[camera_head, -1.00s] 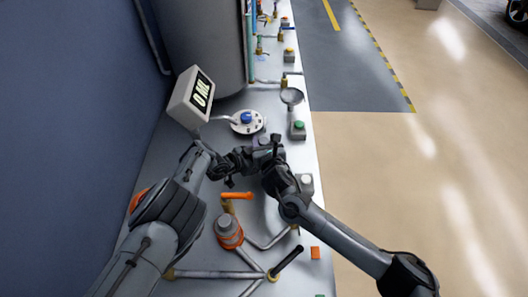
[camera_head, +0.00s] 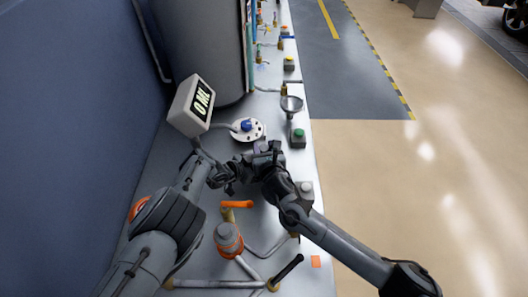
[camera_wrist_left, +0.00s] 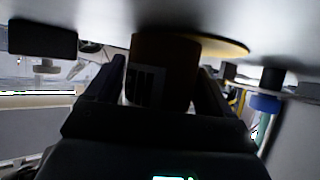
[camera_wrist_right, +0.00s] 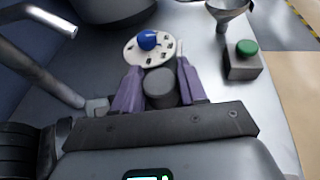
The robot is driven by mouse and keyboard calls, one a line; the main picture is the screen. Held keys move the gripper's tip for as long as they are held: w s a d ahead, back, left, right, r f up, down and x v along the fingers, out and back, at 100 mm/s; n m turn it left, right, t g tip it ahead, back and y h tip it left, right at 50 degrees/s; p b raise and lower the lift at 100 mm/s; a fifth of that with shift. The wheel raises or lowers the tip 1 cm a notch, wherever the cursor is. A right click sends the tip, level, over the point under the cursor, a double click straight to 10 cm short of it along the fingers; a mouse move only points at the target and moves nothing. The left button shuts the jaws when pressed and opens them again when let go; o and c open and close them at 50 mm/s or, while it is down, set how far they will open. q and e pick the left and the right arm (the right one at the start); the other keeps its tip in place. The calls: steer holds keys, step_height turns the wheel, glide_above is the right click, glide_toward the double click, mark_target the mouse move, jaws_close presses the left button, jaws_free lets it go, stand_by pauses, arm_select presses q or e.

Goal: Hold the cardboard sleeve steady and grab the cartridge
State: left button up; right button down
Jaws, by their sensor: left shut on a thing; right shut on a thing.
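The brown cardboard sleeve (camera_wrist_left: 150,62), with a black-and-white label, is between the fingers of my left gripper (camera_wrist_left: 158,95), which is shut on it. In the head view my left gripper (camera_head: 226,178) is beside my right gripper (camera_head: 262,158), and the arms largely hide the sleeve. My right gripper also shows in the right wrist view (camera_wrist_right: 152,90), with purple fingers shut on the grey, round-topped cartridge (camera_wrist_right: 160,86). How far the cartridge sits inside the sleeve is hidden.
A white round plate with a blue knob (camera_head: 247,125) lies just beyond the grippers. A display reading 0 ML (camera_head: 190,105) stands at the left. A funnel (camera_head: 291,103) and green button box (camera_head: 298,136) line the right edge. An orange-handled valve (camera_head: 236,204) stands nearer me.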

step_height(320, 180, up, 10)
steer(key=shift+f, duration=0.25)
arm_select(q)
steer(key=o, duration=0.7)
steer(key=shift+c, duration=0.2)
